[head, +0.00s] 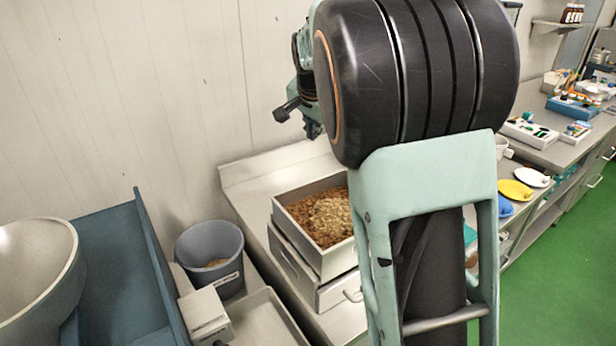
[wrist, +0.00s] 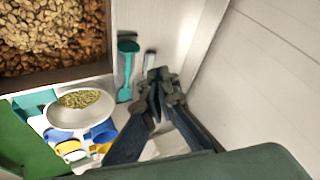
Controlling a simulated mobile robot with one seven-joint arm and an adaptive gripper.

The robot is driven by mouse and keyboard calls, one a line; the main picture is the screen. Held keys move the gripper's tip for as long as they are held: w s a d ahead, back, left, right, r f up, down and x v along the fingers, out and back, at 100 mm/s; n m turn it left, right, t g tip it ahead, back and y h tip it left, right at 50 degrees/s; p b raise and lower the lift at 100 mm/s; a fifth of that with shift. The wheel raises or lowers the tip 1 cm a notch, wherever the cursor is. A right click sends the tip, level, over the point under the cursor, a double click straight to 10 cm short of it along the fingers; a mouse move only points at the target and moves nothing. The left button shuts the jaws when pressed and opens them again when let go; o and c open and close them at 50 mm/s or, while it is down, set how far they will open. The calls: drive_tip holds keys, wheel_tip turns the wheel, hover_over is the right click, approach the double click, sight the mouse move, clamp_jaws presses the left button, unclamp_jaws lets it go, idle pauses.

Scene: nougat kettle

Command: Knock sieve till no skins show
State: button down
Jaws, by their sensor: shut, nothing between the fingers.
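A square metal-walled box (head: 340,261), which looks like the sieve, sits on a second metal box with a handle (head: 338,291). It holds a pale heap of nuts (head: 332,216) over red-brown bits; I cannot tell skins from nuts there. In the wrist view the sieve's wall (wrist: 62,78) encloses pale and brown nuts (wrist: 60,35). My gripper (head: 313,129) is above and behind the sieve near the wall, partly hidden by my arm. In the wrist view my gripper (wrist: 158,84) is shut and empty, apart from the sieve.
A white bowl of green nuts (wrist: 62,116), a teal scoop (wrist: 127,68) and blue and yellow cups lie beside the sieve. A grey bucket (head: 208,243), a blue trough (head: 110,270) and a round metal kettle (head: 38,270) stand left. My arm hides the counter's middle.

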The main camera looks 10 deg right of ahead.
drive_tip(key=shift+a+f, duration=0.3)
drive_tip(key=shift+a, duration=0.2)
drive_tip(key=shift+a+f, duration=0.25)
drive_tip(key=shift+a, duration=0.2)
drive_tip(key=shift+f, duration=0.15)
wheel_tip(320, 180, down, 8)
drive_tip(key=s+b, duration=0.1)
drive_tip(key=b, duration=0.6)
drive_tip(key=shift+s+d+f+b, duration=0.15)
drive_tip(key=shift+s+d+b, duration=0.15)
drive_tip(key=shift+s+d, duration=0.1)
drive_tip(key=shift+s+f+b, duration=0.1)
drive_tip(key=shift+f+b, duration=0.2)
drive_tip(key=shift+f, duration=0.1)
drive_tip(key=shift+f, duration=0.15)
idle(0.6)
